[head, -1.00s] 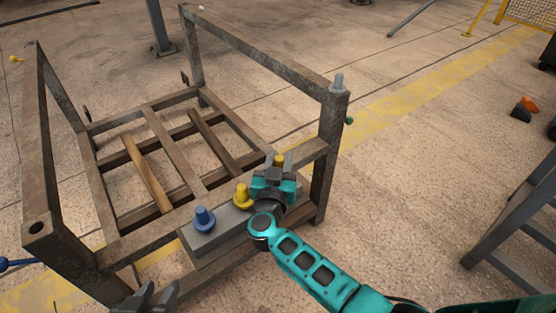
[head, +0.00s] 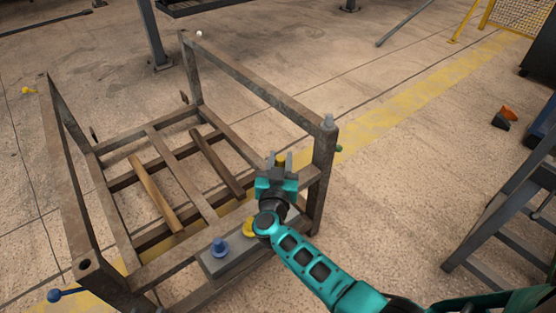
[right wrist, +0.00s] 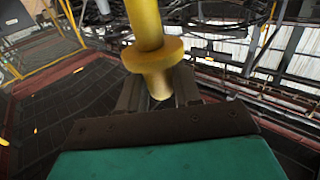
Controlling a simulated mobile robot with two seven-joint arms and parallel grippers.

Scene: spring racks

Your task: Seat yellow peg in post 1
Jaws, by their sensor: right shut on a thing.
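My right gripper (head: 281,160) is shut on a yellow peg (head: 281,158), held above the rack's front right part. The right wrist view shows this peg (right wrist: 150,55) with its round collar, its lower end between the fingers. The rusty rack (head: 255,82) has upright corner posts. The near left post (head: 84,264) has an open hole in its top. The near right post (head: 323,165) carries a grey peg (head: 328,121). No number is readable, so I cannot tell which is post 1. My left gripper is out of view.
A grey block (head: 222,266) at the rack's front holds a blue peg (head: 219,247) and another yellow peg (head: 249,228), partly hidden by my arm. Knobs stick out near the posts: blue (head: 54,295), green (head: 339,148), yellow (head: 27,90). Steps (head: 500,215) stand at right.

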